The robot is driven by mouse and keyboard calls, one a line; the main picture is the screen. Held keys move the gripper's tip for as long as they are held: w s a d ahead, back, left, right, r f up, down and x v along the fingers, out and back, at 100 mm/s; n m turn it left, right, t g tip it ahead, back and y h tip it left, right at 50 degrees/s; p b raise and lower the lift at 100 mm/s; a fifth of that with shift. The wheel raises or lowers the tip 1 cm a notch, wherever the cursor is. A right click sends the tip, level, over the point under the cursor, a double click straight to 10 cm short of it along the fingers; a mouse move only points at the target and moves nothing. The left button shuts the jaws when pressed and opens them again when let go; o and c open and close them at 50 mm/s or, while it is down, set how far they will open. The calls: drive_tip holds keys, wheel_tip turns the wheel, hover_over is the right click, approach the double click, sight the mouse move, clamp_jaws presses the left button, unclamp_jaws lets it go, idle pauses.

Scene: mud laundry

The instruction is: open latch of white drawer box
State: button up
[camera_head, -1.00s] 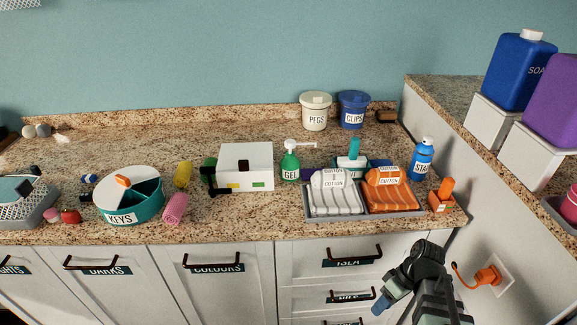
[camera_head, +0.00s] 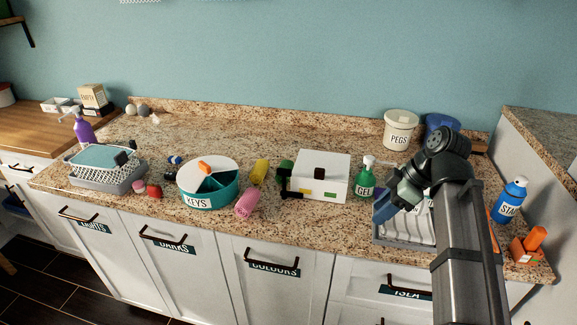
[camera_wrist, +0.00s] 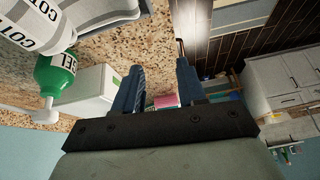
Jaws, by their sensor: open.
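The white drawer box (camera_head: 318,160) stands on the granite counter, left of the green gel bottle (camera_head: 365,179). A dark knob-like part (camera_head: 319,173) shows on it, and a black latch-like part (camera_head: 291,195) sits at its lower left corner. In the wrist view the two blue fingers (camera_wrist: 158,76) are spread. The white box (camera_wrist: 92,92) shows left of them, partly hidden by the gel bottle; its latch cannot be made out.
The grey tray (camera_head: 402,243) of cotton packs lies under my arm. A pink rolled towel (camera_head: 247,203), a yellow roll (camera_head: 260,171) and the round teal KEYS box (camera_head: 208,193) stand left of the box. The counter strip (camera_head: 310,228) before the box is clear.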

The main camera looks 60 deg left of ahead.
drive_tip(key=s+a+r, duration=0.1)
drive_tip(key=a+r, duration=0.3)
drive_tip(key=a, duration=0.3)
drive_tip(key=s+a+r, duration=0.1)
drive_tip(key=a+r, duration=0.2)
drive_tip(key=a, duration=0.4)
drive_tip(key=n, duration=0.1)
approach(284, 169)
drive_tip(key=shift+t+h, duration=0.3)
drive_tip(key=x, duration=0.8)
drive_tip(key=shift+s+a+f, duration=0.15)
drive_tip(key=shift+s+a, duration=0.1)
drive_tip(key=shift+a, duration=0.1)
clamp_jaws()
